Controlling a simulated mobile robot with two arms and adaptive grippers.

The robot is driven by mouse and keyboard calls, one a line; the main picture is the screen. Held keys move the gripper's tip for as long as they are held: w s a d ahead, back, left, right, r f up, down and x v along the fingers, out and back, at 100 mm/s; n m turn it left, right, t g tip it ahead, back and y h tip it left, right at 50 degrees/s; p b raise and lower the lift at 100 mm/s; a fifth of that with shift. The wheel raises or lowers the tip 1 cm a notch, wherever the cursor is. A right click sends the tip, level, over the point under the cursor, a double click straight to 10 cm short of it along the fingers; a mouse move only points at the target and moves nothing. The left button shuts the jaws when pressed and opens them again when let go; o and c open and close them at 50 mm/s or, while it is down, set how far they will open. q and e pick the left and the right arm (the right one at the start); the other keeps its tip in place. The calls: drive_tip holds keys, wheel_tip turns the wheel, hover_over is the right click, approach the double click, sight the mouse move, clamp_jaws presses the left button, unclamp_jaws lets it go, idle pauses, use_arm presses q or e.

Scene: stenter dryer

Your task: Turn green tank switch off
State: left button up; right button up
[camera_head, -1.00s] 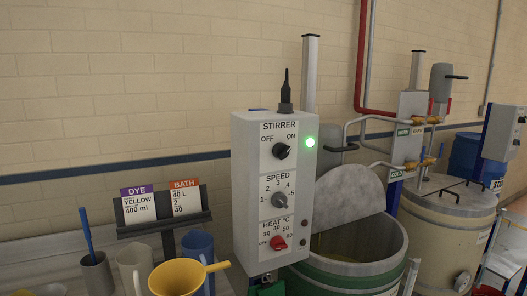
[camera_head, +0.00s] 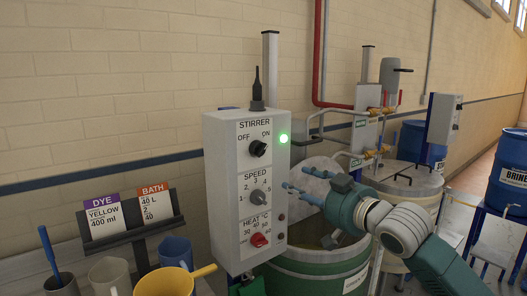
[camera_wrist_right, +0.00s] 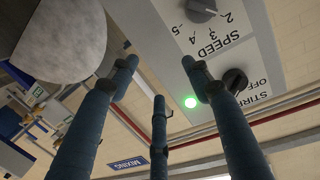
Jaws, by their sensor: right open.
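The green tank (camera_head: 315,275) stands in the lower middle of the head view, with a grey control box (camera_head: 222,175) at its left. The black STIRRER knob (camera_head: 258,149) is at the top of the box, between OFF and ON, and its pointer seems turned toward ON. The green lamp (camera_head: 283,139) beside it is lit. My right gripper (camera_head: 300,192) is open and empty, right of the box and below the knob's height. In the right wrist view its fingers (camera_wrist_right: 160,78) spread before the upside-down panel, with the STIRRER knob (camera_wrist_right: 235,80) partly behind one finger. My left gripper is out of view.
The SPEED knob (camera_head: 258,197) and red HEAT knob (camera_head: 258,240) sit below on the same panel. A second tank (camera_head: 408,180) and blue BRINE barrel (camera_head: 508,180) are at the right.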

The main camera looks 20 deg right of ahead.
sight(263, 151)
drive_tip(key=s+a+r+n+y, duration=0.2)
drive_tip(key=s+a+r, duration=0.4)
drive_tip(key=s+r, duration=0.25)
drive_tip(key=shift+n, duration=0.3)
drive_tip(key=p+x, duration=0.1)
drive_tip(key=x, duration=0.2)
drive_tip(key=p+x, duration=0.2)
drive_tip(key=x, duration=0.2)
drive_tip(key=r+p+x, duration=0.1)
drive_tip(key=x, duration=0.2)
drive_tip(key=shift+w+r, duration=0.1)
drive_tip(key=shift+w, duration=0.25)
drive_tip(key=shift+w+p, duration=0.35)
drive_tip(key=shift+w, duration=0.1)
drive_tip(key=c, duration=1.2)
